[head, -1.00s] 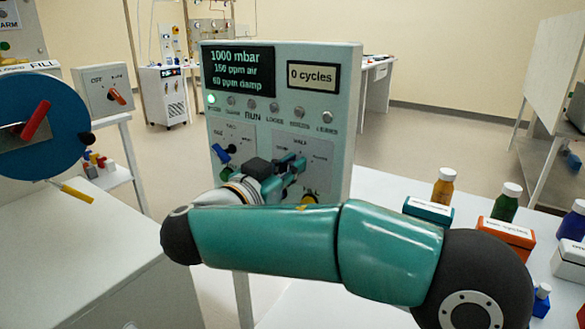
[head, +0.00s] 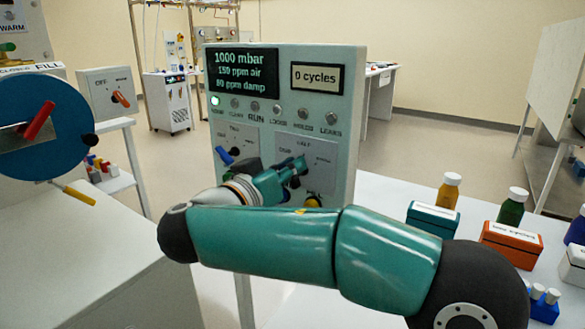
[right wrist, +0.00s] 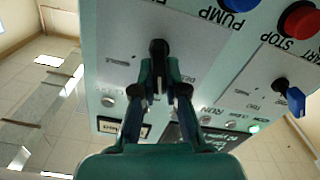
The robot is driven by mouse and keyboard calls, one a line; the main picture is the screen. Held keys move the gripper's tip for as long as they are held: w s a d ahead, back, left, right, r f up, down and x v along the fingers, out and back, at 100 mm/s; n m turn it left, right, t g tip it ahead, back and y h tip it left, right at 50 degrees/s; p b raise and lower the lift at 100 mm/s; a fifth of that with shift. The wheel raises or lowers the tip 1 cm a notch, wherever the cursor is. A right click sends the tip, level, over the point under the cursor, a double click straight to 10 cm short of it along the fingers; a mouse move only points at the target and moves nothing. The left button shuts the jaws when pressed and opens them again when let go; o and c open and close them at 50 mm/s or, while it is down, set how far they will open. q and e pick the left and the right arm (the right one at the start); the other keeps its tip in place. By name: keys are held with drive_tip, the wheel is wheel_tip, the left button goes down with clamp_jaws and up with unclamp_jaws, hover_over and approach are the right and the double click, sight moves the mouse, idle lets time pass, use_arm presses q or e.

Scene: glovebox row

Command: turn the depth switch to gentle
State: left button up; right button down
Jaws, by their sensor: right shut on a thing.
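The pale green control panel (head: 345,120) stands in the middle of the head view. The depth switch is a black knob on its right-hand plate, marked HALF at the top; my right gripper mostly covers it there. In the right wrist view, which is upside down, the black knob (right wrist: 158,48) sits between the fingertips of my right gripper (right wrist: 159,72). The gripper is shut on it. It also shows in the head view (head: 292,174), against the panel. The exact pointing of the knob is hard to read. My left gripper is not in view.
A blue-handled switch (head: 224,155) sits left of the gripper on the panel; a red stop button (right wrist: 300,20) and a blue pump button (right wrist: 237,3) show in the wrist view. Bottles and an orange box (head: 510,240) stand on the right table. A blue disc (head: 40,130) is at left.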

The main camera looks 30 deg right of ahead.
drive_tip(key=c, duration=1.2)
unclamp_jaws()
drive_tip(key=shift+a, duration=0.1)
drive_tip(key=v, duration=1.1)
drive_tip(key=shift+a, duration=0.45)
drive_tip(key=shift+s+f, duration=0.1)
